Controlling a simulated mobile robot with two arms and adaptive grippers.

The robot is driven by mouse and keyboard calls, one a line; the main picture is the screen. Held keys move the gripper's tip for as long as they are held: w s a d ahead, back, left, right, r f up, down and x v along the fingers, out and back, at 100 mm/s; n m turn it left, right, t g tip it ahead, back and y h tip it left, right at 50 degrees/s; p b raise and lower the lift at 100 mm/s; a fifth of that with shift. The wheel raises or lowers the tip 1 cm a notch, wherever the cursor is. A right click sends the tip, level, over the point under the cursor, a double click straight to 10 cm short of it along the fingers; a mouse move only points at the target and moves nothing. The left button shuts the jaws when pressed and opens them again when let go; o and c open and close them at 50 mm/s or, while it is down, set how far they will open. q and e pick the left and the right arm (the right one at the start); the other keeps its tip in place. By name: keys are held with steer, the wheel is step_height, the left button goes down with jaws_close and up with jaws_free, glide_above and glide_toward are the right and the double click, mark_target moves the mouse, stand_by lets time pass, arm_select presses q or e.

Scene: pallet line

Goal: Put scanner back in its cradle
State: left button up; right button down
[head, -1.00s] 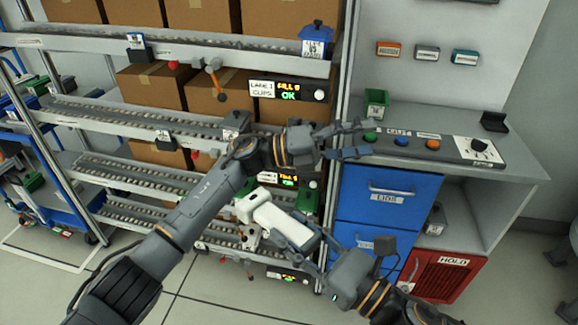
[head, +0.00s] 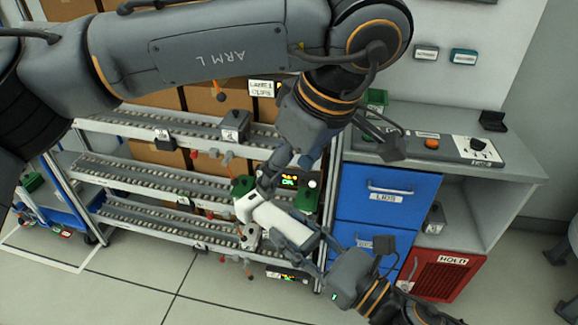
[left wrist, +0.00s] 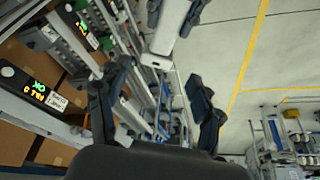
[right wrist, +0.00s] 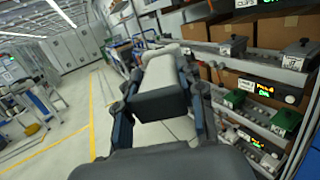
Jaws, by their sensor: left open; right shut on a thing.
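The white and grey scanner (head: 272,217) is in my right gripper (head: 308,248), in front of the lower shelf lanes. The right wrist view shows the scanner (right wrist: 160,78) between both fingers, its pale head pointing away. My left gripper (head: 286,170) is open and empty, just above the scanner and apart from it. In the left wrist view the scanner (left wrist: 174,25) shows beyond the spread fingers. A small black holder (head: 493,121) stands on the counter at right; I cannot tell whether it is the cradle.
The roller shelf (head: 150,175) with cartons fills the left. Blue drawers (head: 390,195) and a red HOLD bin (head: 445,275) stand under the counter (head: 465,150). A control panel with buttons and a dial (head: 480,147) lies on the counter. Floor is open in front.

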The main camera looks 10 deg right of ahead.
mark_target(268, 209)
arm_select(q)
steer(key=x, duration=1.2)
steer(key=shift+w+a+r, duration=0.1)
steer(key=shift+w, duration=0.05)
jaws_close()
arm_select(e)
steer(key=c, duration=0.7)
jaws_free()
steer(key=shift+c, duration=0.2)
